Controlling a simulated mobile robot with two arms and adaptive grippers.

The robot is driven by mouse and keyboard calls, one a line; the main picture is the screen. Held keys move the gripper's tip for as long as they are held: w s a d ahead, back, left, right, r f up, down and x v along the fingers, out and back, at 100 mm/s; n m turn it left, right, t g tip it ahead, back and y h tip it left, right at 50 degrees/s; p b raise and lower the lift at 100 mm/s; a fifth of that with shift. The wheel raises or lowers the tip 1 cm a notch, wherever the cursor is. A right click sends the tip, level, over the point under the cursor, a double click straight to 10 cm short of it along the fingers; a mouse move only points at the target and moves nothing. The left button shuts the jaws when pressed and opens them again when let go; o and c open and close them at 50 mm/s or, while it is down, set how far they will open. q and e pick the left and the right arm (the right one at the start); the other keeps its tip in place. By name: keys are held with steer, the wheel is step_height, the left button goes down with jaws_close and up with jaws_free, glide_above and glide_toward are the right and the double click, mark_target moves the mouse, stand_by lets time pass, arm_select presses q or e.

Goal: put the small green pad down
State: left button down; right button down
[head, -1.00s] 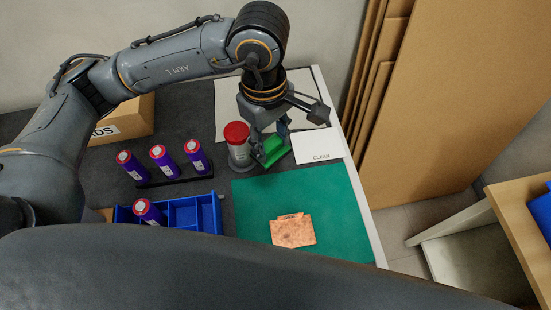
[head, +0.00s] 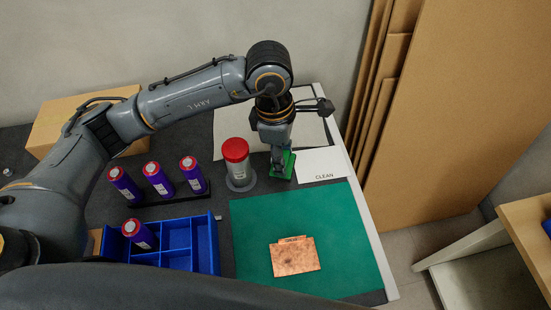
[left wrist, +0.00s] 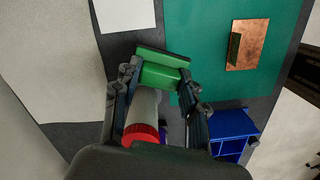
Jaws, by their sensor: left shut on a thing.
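The small green pad (head: 289,166) is between the fingers of my left gripper (head: 282,164), just right of the red-capped jar (head: 237,160) in the head view. In the left wrist view the pad (left wrist: 160,76) spans the space between the two fingertips (left wrist: 157,84), so the gripper is shut on it. The pad is low, close to the dark table top near the white CLEAN card (head: 322,164). I cannot tell whether it touches the table. The fingers hide part of it in the head view. My right gripper is not in view.
A green mat (head: 250,225) carries a copper plate (head: 297,262). Several purple cells with red caps (head: 158,180) stand left of the jar. A blue divided bin (head: 205,243) is in front of them. A cardboard box (head: 62,118) is at the back left.

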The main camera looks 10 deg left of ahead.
arm_select(q)
steer(key=w+f, duration=0.1)
steer(key=w+a+f, duration=0.1)
steer(key=f, duration=0.1)
steer(key=w+a+f, duration=0.1)
steer(key=f, duration=0.1)
steer(key=shift+w, duration=0.1)
steer(key=f, duration=0.1)
steer(key=f+p, duration=0.1)
steer(key=f, duration=0.1)
steer(key=shift+w+a+f, duration=0.2)
steer(key=shift+w+f, duration=0.05)
steer(key=shift+f, duration=0.1)
steer(key=shift+f, duration=0.1)
steer(key=shift+f, duration=0.15)
steer(key=c, duration=1)
jaws_free()
steer(key=shift+o, duration=1.3)
